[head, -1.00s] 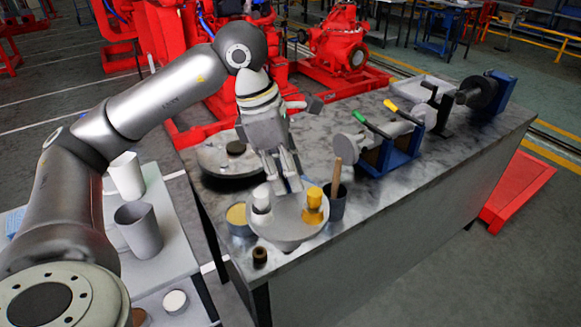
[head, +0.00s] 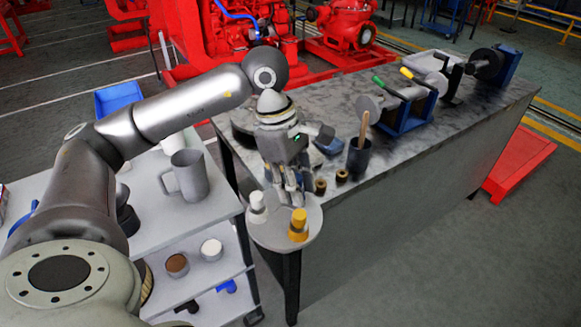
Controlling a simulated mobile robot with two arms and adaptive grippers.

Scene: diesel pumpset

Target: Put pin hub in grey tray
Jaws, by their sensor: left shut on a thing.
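The pin hub (head: 268,230) is a grey round disc with a white pin and a yellow pin standing up on it. My left gripper (head: 289,196) points down and is shut on the hub, at its far side between the pins. The hub is roughly level in front of the bench's near left corner and seems raised above the bench top. The fingers hide the exact grip. A light grey tray (head: 425,62) lies at the back of the bench, partly behind the blue fixture. My right gripper is not in view.
Two brown bushes (head: 320,187) and a dark cup (head: 357,160) with a wooden stick stand right of the gripper. A blue fixture (head: 408,112) stands further right. A trolley with a grey mug (head: 188,176) is at left. The bench front (head: 400,165) is clear.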

